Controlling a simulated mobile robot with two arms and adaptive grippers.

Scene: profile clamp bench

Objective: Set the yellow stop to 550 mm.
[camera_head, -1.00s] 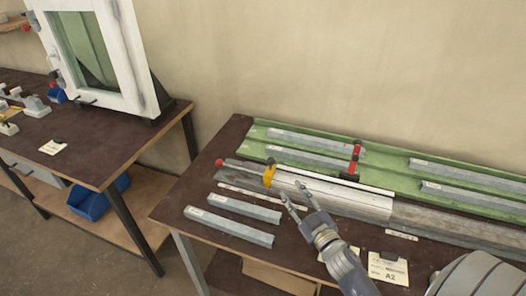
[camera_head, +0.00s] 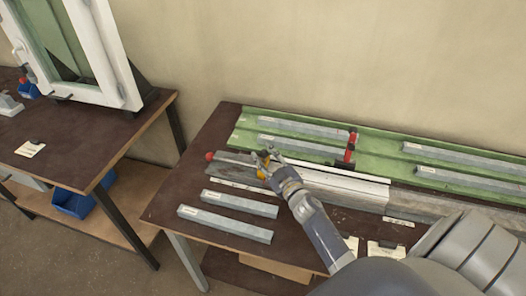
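The yellow stop (camera_head: 261,173) sits on the grey rail (camera_head: 340,189) near its left end, partly hidden by my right gripper. My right gripper (camera_head: 264,155) is at the stop, its fingers apart around or just above it; I cannot tell whether they touch it. A red knob (camera_head: 209,156) marks the rail's left end. A pale scale strip (camera_head: 238,186) lies along the rail's front; its numbers are too small to read. My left gripper is not in view.
A red and black clamp (camera_head: 349,148) stands behind the rail. A green tray (camera_head: 390,145) with several grey profiles lies at the back. Two loose profiles (camera_head: 226,222) lie in front. Paper cards (camera_head: 385,250) lie at the front edge. A window frame (camera_head: 105,60) stands on the left bench.

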